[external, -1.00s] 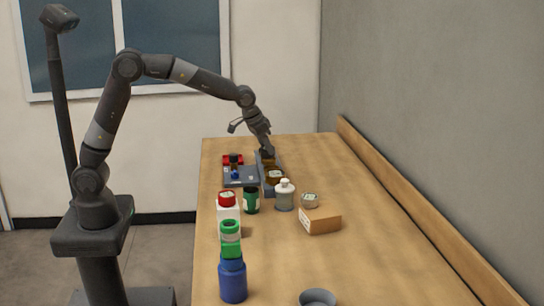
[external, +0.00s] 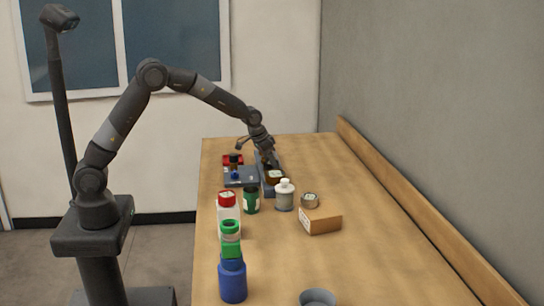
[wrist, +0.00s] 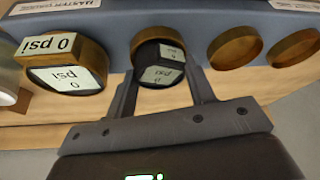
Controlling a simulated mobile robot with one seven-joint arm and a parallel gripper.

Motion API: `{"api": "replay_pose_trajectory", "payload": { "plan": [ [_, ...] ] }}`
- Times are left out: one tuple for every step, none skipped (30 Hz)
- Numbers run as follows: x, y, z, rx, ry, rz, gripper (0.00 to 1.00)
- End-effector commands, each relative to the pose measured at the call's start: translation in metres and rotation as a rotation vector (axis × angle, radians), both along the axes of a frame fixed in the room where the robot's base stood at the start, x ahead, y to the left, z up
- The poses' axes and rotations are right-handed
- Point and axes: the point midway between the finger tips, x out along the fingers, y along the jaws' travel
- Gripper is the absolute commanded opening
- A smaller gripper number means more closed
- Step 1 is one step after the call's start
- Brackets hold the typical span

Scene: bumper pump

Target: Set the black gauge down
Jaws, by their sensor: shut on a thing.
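The black gauge (wrist: 165,72) is between my gripper's fingers (wrist: 163,88) in the wrist view, with white "psi" labels showing. It sits at a round brass-rimmed socket (wrist: 150,33) of the blue-grey rack (wrist: 115,22); its lower part is hidden, so I cannot tell whether it rests on the bottom. My gripper is shut on it. In the external view my gripper (external: 268,158) is low over the rack (external: 277,188), and the black gauge cannot be made out there.
A brass gauge (wrist: 68,60) labelled "0 psi" stands left of the black one. Two brass sockets (wrist: 235,48) (wrist: 295,47) to the right look empty. Bottles, including a white one (external: 285,197), and a cardboard box (external: 320,220) stand nearer the camera. The table's right side is clear.

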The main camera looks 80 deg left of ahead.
Motion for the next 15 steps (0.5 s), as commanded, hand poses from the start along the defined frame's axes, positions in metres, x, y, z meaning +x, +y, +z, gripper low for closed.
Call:
{"api": "replay_pose_trajectory", "payload": {
  "plan": [
    [0.0003,0.0001,0.0012,0.001,-0.002,0.000,0.23],
    [0.0003,0.0001,0.0012,0.001,-0.002,0.000,0.23],
    [0.0003,0.0001,0.0013,0.001,-0.002,0.000,0.23],
    [0.0003,0.0001,0.0012,0.001,-0.002,0.000,0.23],
    [0.0003,0.0001,0.0010,0.001,-0.002,0.000,0.23],
    [0.0002,0.0001,0.0000,0.000,-0.001,0.000,0.23],
    [0.0002,0.0001,-0.0010,0.000,-0.001,0.000,0.23],
    [0.0001,0.0000,-0.0021,0.000,-0.001,0.000,0.23],
    [0.0001,0.0000,-0.0021,0.000,-0.001,0.000,0.52],
    [0.0001,0.0000,-0.0020,0.000,-0.001,0.000,0.54],
    [0.0001,0.0000,-0.0020,0.000,-0.001,0.000,0.57],
    [0.0001,-0.0001,-0.0020,0.000,-0.001,0.000,0.60],
    [0.0002,-0.0001,-0.0019,0.000,-0.001,0.000,0.62],
    [0.0002,-0.0001,-0.0019,0.000,-0.001,0.000,0.65],
    [0.0001,0.0000,-0.0019,0.000,-0.001,0.000,0.68]
  ]
}}
